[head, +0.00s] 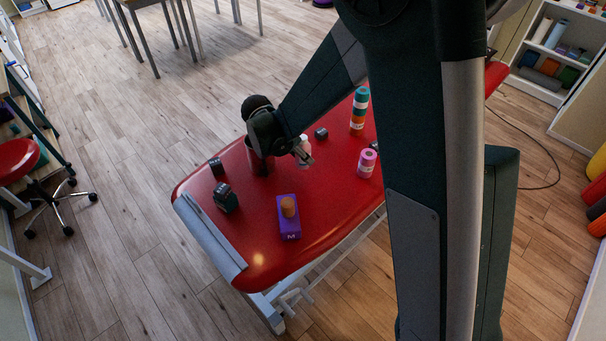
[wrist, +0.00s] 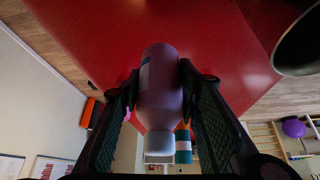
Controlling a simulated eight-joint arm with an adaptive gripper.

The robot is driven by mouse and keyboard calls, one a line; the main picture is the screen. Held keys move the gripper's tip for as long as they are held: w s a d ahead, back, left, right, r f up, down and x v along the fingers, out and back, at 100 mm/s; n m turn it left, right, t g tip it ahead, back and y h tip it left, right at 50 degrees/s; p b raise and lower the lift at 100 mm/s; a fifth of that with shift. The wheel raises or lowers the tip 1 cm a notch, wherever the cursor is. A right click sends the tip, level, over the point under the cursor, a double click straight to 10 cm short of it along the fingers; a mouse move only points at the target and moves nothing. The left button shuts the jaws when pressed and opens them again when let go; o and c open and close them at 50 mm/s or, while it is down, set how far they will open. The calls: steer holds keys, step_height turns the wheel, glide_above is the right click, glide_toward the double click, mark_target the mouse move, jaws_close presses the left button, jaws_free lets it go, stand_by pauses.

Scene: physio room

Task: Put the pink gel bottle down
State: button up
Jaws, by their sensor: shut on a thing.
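The pink gel bottle (wrist: 160,85) is between the two fingers of my gripper (wrist: 158,88) in the wrist view, with its white cap toward the bottom of the picture. In the head view only a small pale part of the bottle (head: 305,141) shows by my gripper (head: 303,155), over the red treatment table (head: 255,240). My gripper is shut on the bottle. I cannot tell whether the bottle's base touches the red tabletop (wrist: 130,35).

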steer(key=shift+f+b, duration=0.4)
steer(key=shift+f, duration=2.05)
steer(key=shift+f+b, duration=0.45)
steer(key=shift+f, duration=1.4)
steer(key=shift+f, duration=0.2)
steer(key=o, duration=1.1)
steer(key=shift+c, duration=0.2)
steer(key=shift+r, duration=0.15)
steer(key=shift+r, duration=0.15)
steer(key=p+v, duration=0.2)
steer(key=v, duration=0.9)
steer(key=shift+s+a+r, duration=0.15)
steer(key=shift+s+r, duration=0.05)
steer(key=shift+r, duration=0.15)
